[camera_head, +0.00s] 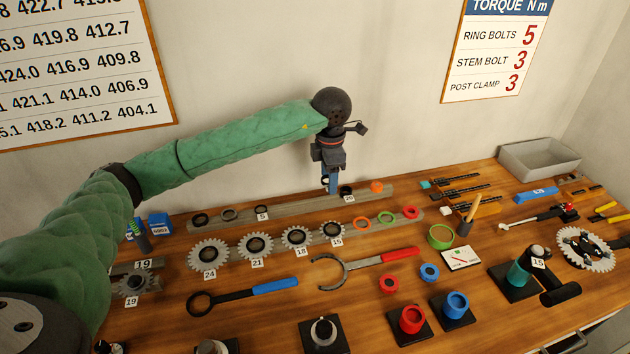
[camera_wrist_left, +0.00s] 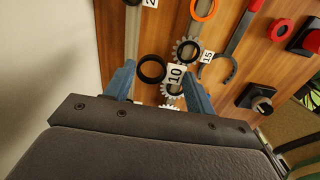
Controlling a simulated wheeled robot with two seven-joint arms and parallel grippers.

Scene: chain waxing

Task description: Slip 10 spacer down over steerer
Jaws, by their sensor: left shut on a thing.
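My left gripper (camera_head: 331,190) is shut on the 10 spacer, a black ring (camera_wrist_left: 152,69) with a white 10 tag, held between its blue fingers. In the head view the gripper hangs above the back of the bench, and the ring is small and mostly hidden. The steerer seems to be the dark upright post (camera_head: 537,251) at the teal tube (camera_head: 519,274) on a black base at the right. A 15 tag sits on it. The gripper is far to the left of it. My right gripper is not in view.
Rings tagged 5 (camera_head: 262,212) and 20 (camera_head: 348,196) lie on the back strip. Sprockets (camera_head: 256,246) and two long tools (camera_head: 372,263) lie in front. Red (camera_head: 412,318) and blue (camera_head: 456,304) cups stand at the front. A grey tray (camera_head: 540,160) stands back right.

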